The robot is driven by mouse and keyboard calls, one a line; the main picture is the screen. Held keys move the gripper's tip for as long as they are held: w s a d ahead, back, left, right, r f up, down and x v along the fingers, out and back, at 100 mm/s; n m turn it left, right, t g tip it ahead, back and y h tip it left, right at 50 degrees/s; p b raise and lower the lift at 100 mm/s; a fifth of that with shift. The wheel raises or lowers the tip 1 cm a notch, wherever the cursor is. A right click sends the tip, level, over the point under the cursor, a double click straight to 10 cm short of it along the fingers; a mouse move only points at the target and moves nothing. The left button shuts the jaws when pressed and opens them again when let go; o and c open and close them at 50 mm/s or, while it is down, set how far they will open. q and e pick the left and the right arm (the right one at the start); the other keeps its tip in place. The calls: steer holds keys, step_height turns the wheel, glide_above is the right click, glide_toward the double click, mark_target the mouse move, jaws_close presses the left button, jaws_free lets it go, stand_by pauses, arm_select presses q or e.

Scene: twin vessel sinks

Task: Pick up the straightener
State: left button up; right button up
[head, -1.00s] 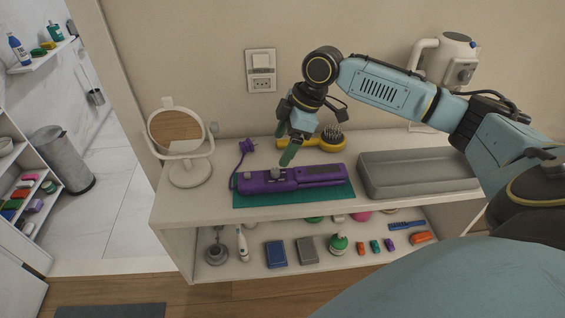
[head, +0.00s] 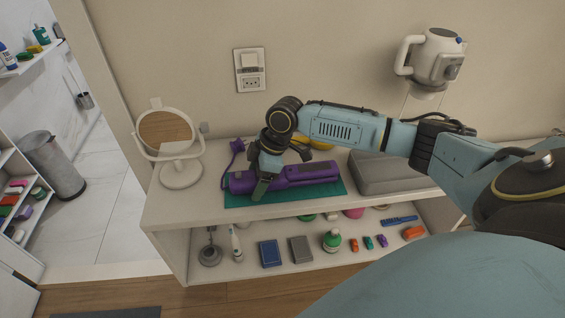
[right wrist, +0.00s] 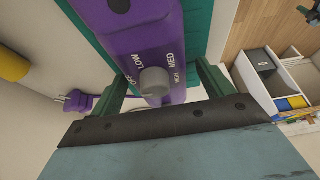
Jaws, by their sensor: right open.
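The purple straightener (head: 310,170) lies on a green mat (head: 331,190) on the shelf top. In the right wrist view its purple body (right wrist: 136,36) and grey dial (right wrist: 154,81) show close up, with heat labels around the dial. My right gripper (head: 262,181) is at the straightener's left end. It is open, with one green finger on each side of the body, as the right wrist view (right wrist: 160,88) shows. I cannot tell whether the fingers touch it. My left gripper is not in view.
A round mirror (head: 181,170) stands left of the straightener, and a grey tray (head: 385,176) lies to its right. A yellow brush (head: 322,141) is partly hidden behind my arm. The lower shelf holds several small items. A wall outlet (head: 250,70) is behind.

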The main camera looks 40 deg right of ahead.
steer(key=shift+r, duration=0.1)
steer(key=c, duration=1.3)
steer(key=shift+c, duration=0.2)
steer(key=shift+r, duration=0.15)
